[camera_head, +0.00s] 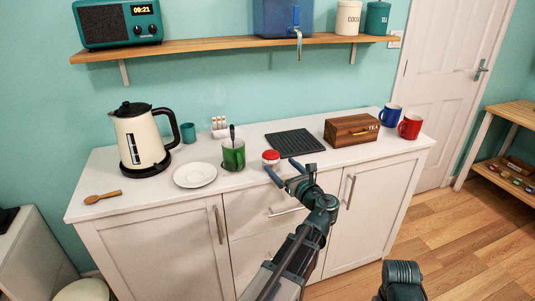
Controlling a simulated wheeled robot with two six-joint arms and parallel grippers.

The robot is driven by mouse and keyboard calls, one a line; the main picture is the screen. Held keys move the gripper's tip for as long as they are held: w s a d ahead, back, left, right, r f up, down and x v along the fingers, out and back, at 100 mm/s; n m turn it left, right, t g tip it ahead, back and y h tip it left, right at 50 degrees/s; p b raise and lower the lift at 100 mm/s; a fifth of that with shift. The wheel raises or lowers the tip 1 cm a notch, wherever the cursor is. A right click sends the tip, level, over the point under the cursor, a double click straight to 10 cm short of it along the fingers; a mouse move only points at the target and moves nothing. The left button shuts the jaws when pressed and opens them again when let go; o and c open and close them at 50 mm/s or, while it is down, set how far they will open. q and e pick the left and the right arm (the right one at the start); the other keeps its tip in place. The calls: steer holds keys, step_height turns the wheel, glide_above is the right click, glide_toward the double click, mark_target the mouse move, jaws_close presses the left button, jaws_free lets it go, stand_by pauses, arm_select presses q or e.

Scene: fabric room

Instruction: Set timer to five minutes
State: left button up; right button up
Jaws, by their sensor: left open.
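A small round red-and-white thing, which looks like the timer (271,157), stands on the white counter near its front edge, right of the green mug. Its dial marks are too small to read. My left gripper (282,171) is open just in front of and below the timer in the picture, its fingers pointing towards it. I cannot tell whether a finger touches it. Part of my right arm shows at the bottom right, but its gripper is not in view.
On the counter (110,205) stand a kettle (140,138), a white plate (195,175), a green mug with a spoon (233,155), a dark ribbed mat (295,142), a wooden tea box (351,129), and blue (390,115) and red mugs (410,127). A shelf (220,44) hangs above.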

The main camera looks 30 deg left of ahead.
mark_target(267, 152)
arm_select(q)
steer(key=x, duration=1)
steer(key=shift+w+a, duration=0.2)
steer(key=c, duration=1.3)
steer(key=shift+t, duration=0.3)
steer(key=shift+m, duration=0.3)
steer(key=o, duration=1.3)
steer(key=v, duration=1.4)
steer(key=shift+r, duration=0.2)
